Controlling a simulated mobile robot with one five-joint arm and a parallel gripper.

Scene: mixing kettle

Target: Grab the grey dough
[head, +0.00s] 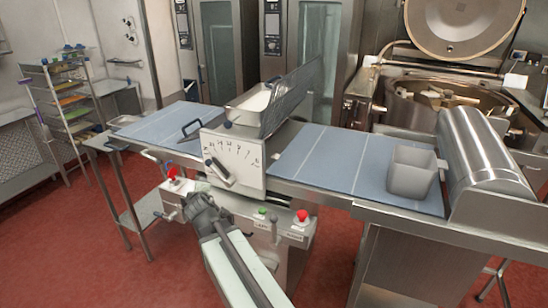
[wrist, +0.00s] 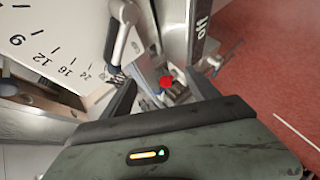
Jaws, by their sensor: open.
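I cannot make out any grey dough for certain in either view. A grey, open-topped tub (head: 411,173) stands on the right blue belt (head: 330,160) of the dough sheeter. A tray (head: 250,106) with pale content sits on top of the sheeter's middle; I cannot tell what the content is. My gripper (head: 198,207) is in front of the sheeter's dial panel, low and left of the tub. In the wrist view my gripper (wrist: 163,88) has its two fingers apart with nothing held between them. A red button (wrist: 166,82) shows beyond the fingers.
The sheeter's dial panel (head: 233,160) and its lever are close to my gripper. A red emergency button (head: 302,216) is on its front. A metal roller cover (head: 485,150) stands right of the tub, a large kettle (head: 455,95) behind. Red floor is open at front left.

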